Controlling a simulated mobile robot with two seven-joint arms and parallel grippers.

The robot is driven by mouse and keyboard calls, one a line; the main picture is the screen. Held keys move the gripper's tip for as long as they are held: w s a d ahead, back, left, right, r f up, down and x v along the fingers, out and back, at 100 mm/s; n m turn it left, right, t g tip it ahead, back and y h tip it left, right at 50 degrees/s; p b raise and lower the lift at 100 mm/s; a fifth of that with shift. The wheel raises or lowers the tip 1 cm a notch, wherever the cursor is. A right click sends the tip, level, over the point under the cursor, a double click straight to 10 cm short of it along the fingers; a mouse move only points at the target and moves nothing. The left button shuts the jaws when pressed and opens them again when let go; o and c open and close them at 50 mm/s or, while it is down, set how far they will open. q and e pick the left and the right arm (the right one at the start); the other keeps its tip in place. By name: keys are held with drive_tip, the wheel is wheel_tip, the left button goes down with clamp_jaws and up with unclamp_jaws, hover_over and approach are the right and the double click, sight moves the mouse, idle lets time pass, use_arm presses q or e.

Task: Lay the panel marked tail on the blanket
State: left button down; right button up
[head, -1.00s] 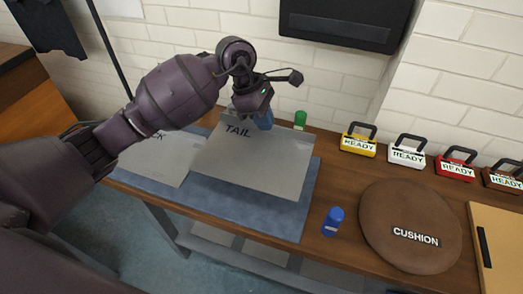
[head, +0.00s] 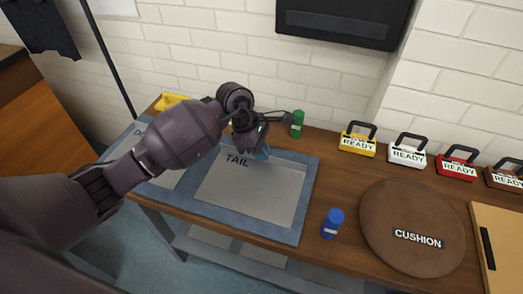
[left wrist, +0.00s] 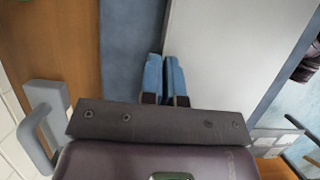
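The grey panel marked TAIL (head: 250,195) lies flat, or very nearly so, over the blue blanket (head: 308,190) on the bench. Blanket shows around its sides. My left gripper (head: 262,152) is at the panel's far edge, its blue fingertips pointing down. In the left wrist view the two blue fingers (left wrist: 165,78) are close together, with the edge of the pale panel (left wrist: 225,50) running to the narrow gap between them. They appear shut on that edge. My right gripper is in neither view.
Another grey panel (head: 165,172), its label partly hidden by my arm, lies to the left. A green bottle (head: 297,124) stands behind the blanket and a blue bottle (head: 332,223) to its right. A brown cushion (head: 410,215) and several READY tags, one yellow (head: 358,139), are further right.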

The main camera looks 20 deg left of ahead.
use_arm(q)
drive_tip(key=shift+r, duration=0.1)
drive_tip(key=c, duration=1.4)
unclamp_jaws()
drive_tip(key=shift+o, duration=0.2)
drive_tip(key=shift+a+r, duration=0.1)
drive_tip(key=shift+r, duration=0.15)
drive_tip(key=p+v, duration=0.1)
drive_tip(key=v, duration=1)
drive_tip(key=shift+r, duration=0.2)
